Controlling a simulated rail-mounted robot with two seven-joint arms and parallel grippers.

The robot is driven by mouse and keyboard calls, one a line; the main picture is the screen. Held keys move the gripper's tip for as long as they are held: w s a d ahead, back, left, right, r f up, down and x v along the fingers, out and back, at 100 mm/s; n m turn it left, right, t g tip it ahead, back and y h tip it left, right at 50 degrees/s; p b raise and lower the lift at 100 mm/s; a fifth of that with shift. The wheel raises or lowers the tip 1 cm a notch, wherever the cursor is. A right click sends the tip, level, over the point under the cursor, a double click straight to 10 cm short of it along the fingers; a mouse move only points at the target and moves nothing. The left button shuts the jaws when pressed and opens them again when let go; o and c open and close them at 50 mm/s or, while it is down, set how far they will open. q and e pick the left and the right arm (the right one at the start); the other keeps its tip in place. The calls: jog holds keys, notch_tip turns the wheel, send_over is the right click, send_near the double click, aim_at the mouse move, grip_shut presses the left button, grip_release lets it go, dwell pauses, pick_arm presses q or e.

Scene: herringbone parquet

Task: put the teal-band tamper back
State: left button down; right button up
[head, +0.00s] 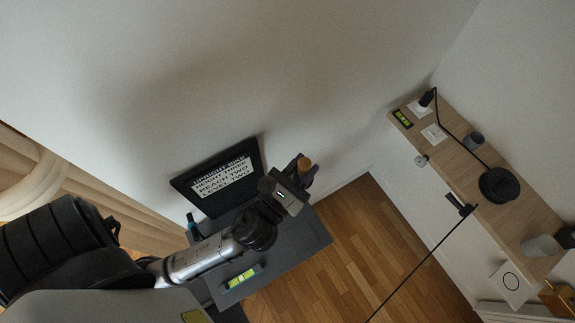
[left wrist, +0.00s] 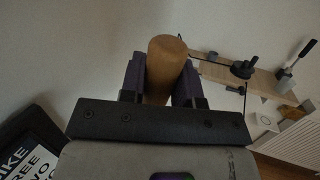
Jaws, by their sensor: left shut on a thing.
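My left gripper (head: 302,172) is shut on a brown wooden handle (head: 305,163), held up beside the black sign and above the dark table. In the left wrist view, the round wooden handle (left wrist: 166,68) stands between the two purple fingers (left wrist: 165,85). Its lower part is hidden behind the gripper body, and no teal band shows on it, so I cannot tell whether it is the teal-band tamper. A small teal thing (head: 193,224) stands at the left of the sign, partly behind my arm. My right gripper is not in view.
A green level (head: 243,277) lies near the table's front. A wooden shelf (head: 465,172) at right carries a black lamp (head: 499,185) and cups. Parquet floor lies between.

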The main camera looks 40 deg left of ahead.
pick_arm(q)
notch_tip(320, 180, down, 20)
jog(key=s+d+n+g+y+b, duration=0.2)
jog(key=s+d+b, duration=0.1)
jog(key=b, duration=1.2)
jog(key=w+a+f+b, duration=0.5)
jog(key=a+f, duration=0.5)
jog(key=f, duration=0.1)
jog(key=shift+w+a+f, duration=0.2)
jog(key=shift+a+f, duration=0.1)
jog(key=shift+f, duration=0.2)
jog(key=c, duration=0.8)
grip_release()
jog(key=shift+c, duration=0.2)
jog(key=shift+r, duration=0.1)
